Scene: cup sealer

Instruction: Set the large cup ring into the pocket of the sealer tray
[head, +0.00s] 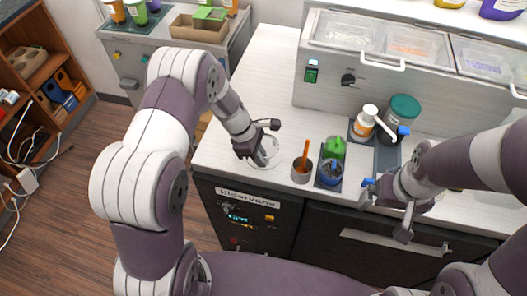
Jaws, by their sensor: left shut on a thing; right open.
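My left gripper (264,150) is low over the counter, left of the grey cup, and is shut on a pale round thing (271,148) that looks like the large cup ring. The fingers hide part of it, and its pale colour blends with the counter. A faint pale circle (262,165) shows around and below the fingers; I cannot tell whether it is the pocket of the sealer tray or part of the ring. My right gripper (384,215) is open and empty near the counter's front edge. No sealer tray can be made out clearly.
The counter's back left (262,75) is clear.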

